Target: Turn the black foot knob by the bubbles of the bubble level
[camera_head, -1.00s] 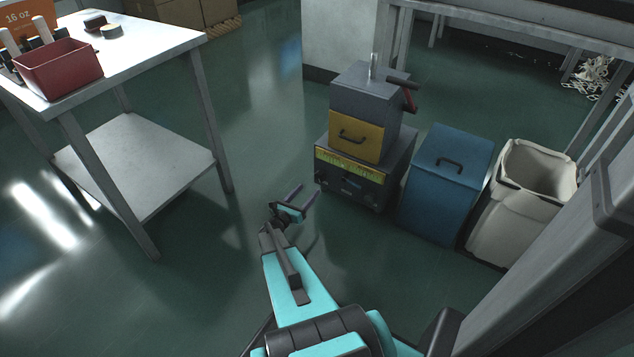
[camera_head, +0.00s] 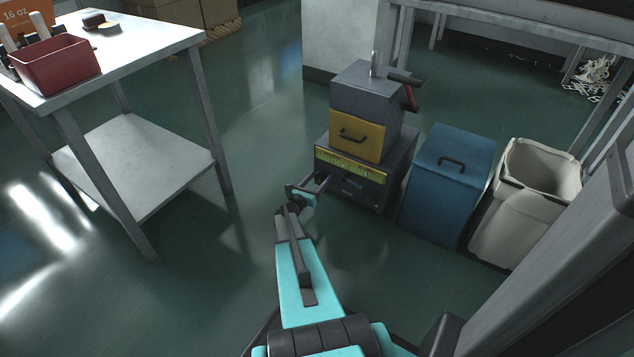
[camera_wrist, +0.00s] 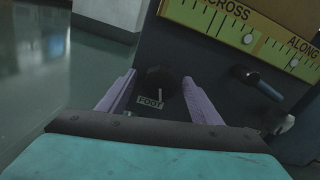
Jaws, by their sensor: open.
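The black foot knob (camera_wrist: 160,82) is on the dark front panel above a "FOOT" label (camera_wrist: 150,102), with a pale mark on it. My gripper (camera_wrist: 159,77) is open, one finger on each side of the knob; I cannot tell whether they touch it. In the head view my gripper (camera_head: 316,186) is at the machine's lower left front, and I cannot make out the knob there. The yellow-green bubble level (camera_wrist: 235,28) runs above, with ACROSS and ALONG scales and a bubble on each. It also shows in the head view (camera_head: 352,166).
A dark lever (camera_wrist: 258,80) sticks out right of the knob. The machine (camera_head: 365,100) has a yellow drawer front. A blue bin (camera_head: 450,180) and a white bin (camera_head: 525,200) stand to its right. A metal table (camera_head: 130,160) is at left, with open floor between.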

